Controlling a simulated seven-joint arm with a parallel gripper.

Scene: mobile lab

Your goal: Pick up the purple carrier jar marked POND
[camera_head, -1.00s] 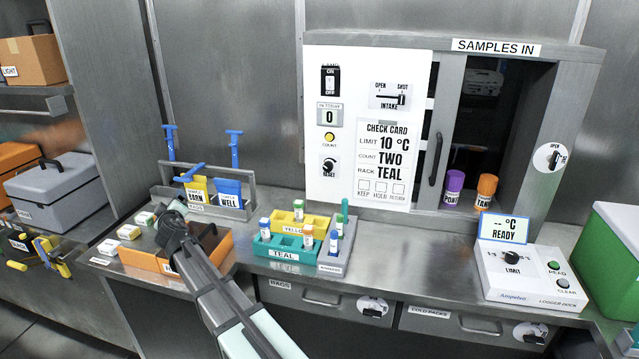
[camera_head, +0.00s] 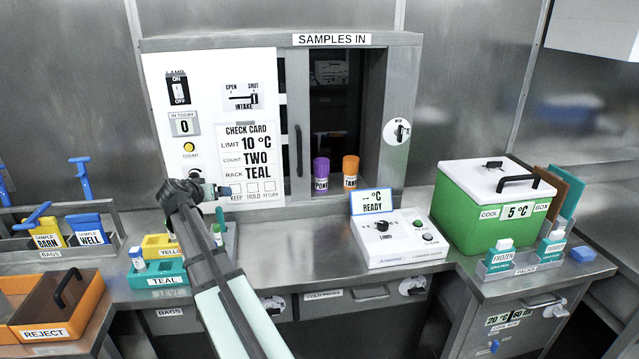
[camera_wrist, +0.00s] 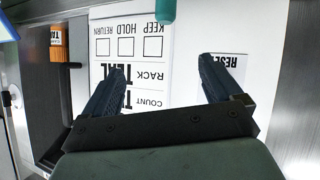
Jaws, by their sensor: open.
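The purple carrier jar (camera_head: 321,174) stands upright in the right-hand opening of the SAMPLES IN hatch. Its label reads POND. An orange-capped jar (camera_head: 350,172) stands just to its right, and it also shows in the wrist view (camera_wrist: 57,42). My gripper (camera_head: 224,190) is in front of the white panel, left of the purple jar and apart from it. In the wrist view my gripper (camera_wrist: 160,68) has its two fingers wide apart, with nothing between them but the check card behind. I cannot make out the purple jar in the wrist view.
The hatch's sliding door with its handle (camera_head: 299,150) is just left of the jars. A READY display (camera_head: 371,202) and the white logger dock (camera_head: 395,240) stand in front and to the right. The teal rack (camera_head: 158,275) is below my arm. A green cool box (camera_head: 470,205) is at right.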

